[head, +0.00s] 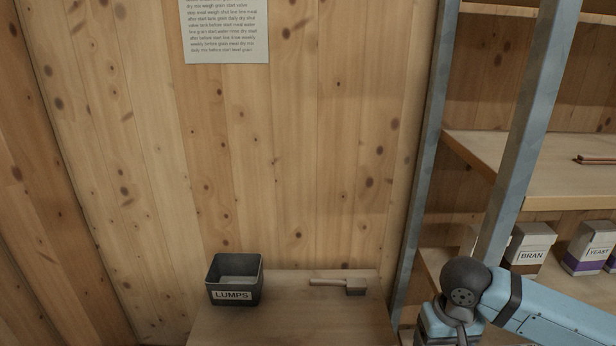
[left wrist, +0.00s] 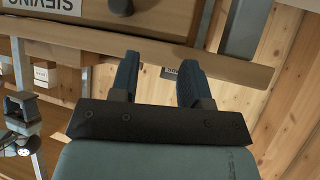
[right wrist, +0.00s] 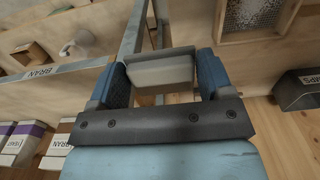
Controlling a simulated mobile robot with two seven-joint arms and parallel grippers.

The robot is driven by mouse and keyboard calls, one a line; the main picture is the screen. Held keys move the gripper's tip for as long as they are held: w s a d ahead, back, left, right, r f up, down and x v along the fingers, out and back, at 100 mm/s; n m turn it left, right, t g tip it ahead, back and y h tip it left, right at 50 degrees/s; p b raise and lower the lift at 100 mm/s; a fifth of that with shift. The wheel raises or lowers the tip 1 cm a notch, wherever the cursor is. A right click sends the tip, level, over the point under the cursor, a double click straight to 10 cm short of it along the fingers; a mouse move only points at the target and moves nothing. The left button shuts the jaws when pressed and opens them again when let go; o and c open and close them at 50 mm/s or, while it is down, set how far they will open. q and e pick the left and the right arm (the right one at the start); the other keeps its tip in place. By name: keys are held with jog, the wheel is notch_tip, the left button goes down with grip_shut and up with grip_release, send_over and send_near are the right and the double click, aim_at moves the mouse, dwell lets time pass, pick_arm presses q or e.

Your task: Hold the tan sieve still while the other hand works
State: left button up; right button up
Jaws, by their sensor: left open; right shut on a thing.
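A sieve with a tan wooden frame (right wrist: 222,38) and grey mesh shows at the top right of the right wrist view, lying on a wooden surface and cut off by the picture edge. My right gripper (right wrist: 162,75) is shut on a pale grey, box-like thing (right wrist: 162,73), apart from the sieve. I cannot tell what this thing is. My left gripper (left wrist: 156,75) is open, with nothing between its fingers. No sieve shows in the left wrist view. The head view shows neither gripper nor the sieve.
A dark bin marked LUMPS (head: 235,280) and a brush (head: 340,284) stand on a small wooden table (head: 300,322). A metal-post shelf with a BRAN box (head: 528,248) and a YEAST box (head: 588,249) is at right. A SIEVING sign (left wrist: 50,5) shows in the left wrist view.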

pick_arm(q)
jog(key=shift+w+d+f+b, duration=0.1)
jog(key=shift+d+f+b, duration=0.1)
jog(key=shift+f+b, duration=0.95)
jog(key=shift+w+d+f+b, duration=0.15)
jog(key=shift+f+b, duration=0.65)
jog(key=shift+f, duration=0.5)
pick_arm(e)
notch_tip(320, 180, down, 6)
